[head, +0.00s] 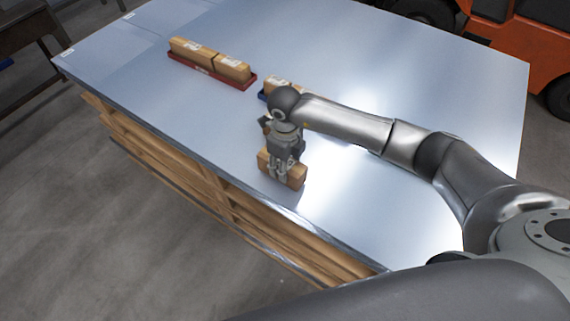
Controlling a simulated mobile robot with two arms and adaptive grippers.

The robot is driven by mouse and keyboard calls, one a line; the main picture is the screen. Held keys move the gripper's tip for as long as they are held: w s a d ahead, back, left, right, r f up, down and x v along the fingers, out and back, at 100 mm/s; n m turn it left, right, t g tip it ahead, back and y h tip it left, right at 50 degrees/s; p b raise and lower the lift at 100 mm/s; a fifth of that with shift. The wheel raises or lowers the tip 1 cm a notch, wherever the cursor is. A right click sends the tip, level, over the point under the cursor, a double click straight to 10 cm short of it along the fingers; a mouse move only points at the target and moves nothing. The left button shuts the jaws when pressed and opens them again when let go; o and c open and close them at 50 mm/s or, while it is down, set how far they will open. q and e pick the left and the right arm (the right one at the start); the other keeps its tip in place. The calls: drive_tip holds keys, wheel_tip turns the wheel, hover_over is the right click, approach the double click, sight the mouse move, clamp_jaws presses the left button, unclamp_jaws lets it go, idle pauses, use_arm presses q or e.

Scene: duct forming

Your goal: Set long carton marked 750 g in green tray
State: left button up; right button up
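A brown carton (297,176) is near the table's front edge, under my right gripper (279,170). The gripper points down, with its finger links across the carton's near face. The far finger is hidden, so I cannot tell whether it grips the carton or only straddles it. I cannot tell whether the carton rests on the table or is just above it, and no 750 g mark is legible on it. No green tray shows in this view. My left gripper is not in view.
On the grey metal table (400,70), a red tray (206,71) holds two labelled cartons (193,48). A blue tray (262,97) with a carton (277,83) is partly hidden behind my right arm. An orange vehicle (520,45) stands beyond the table. The table's back right is clear.

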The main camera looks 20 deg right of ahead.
wheel_tip(320, 180, up, 8)
drive_tip(key=p, duration=0.4)
drive_tip(key=shift+r+p, duration=0.1)
drive_tip(key=shift+p, duration=0.25)
